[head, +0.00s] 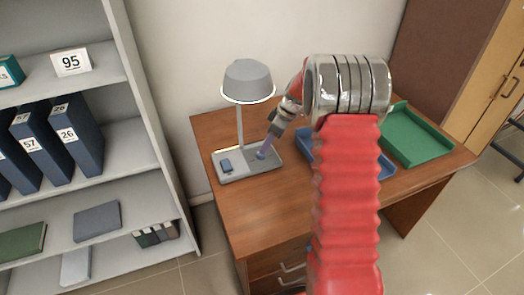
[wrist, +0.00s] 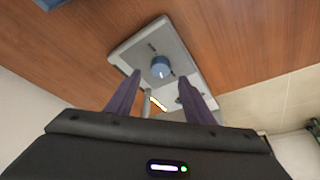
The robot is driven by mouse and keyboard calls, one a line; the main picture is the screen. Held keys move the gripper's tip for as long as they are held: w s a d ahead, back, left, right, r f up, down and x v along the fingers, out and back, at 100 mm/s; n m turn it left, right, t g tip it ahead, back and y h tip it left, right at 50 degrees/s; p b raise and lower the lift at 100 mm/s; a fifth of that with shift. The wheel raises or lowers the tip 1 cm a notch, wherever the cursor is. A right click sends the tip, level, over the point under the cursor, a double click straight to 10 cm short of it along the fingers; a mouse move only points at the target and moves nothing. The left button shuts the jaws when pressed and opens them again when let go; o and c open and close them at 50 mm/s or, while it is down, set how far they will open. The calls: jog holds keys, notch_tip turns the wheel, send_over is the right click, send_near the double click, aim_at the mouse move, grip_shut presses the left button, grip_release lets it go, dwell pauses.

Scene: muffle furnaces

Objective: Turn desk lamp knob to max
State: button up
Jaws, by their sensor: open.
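The desk lamp has a grey shade (head: 248,82) with a lit rim, a thin post and a flat grey base (head: 235,178) on the wooden desk. In the wrist view, the round blue knob (wrist: 160,66) sits on the lamp base (wrist: 127,54) and has a small pale mark on its near side. In the head view, my gripper (head: 263,150) points down at the right part of the base, and the knob is hard to make out there.
A small blue rectangle (head: 226,165) is on the base's left part. A blue tray (head: 305,147), partly behind my arm, and a green tray (head: 418,145) are on the desk (head: 240,215). A shelf (head: 150,155) with binders stands left.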

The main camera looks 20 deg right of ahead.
jog(key=x, duration=0.5)
jog(key=shift+w+a+f, duration=0.1)
jog(key=shift+f, duration=0.2)
jog(key=c, duration=1)
jog(key=shift+a, duration=0.1)
jog(key=shift+c, duration=0.2)
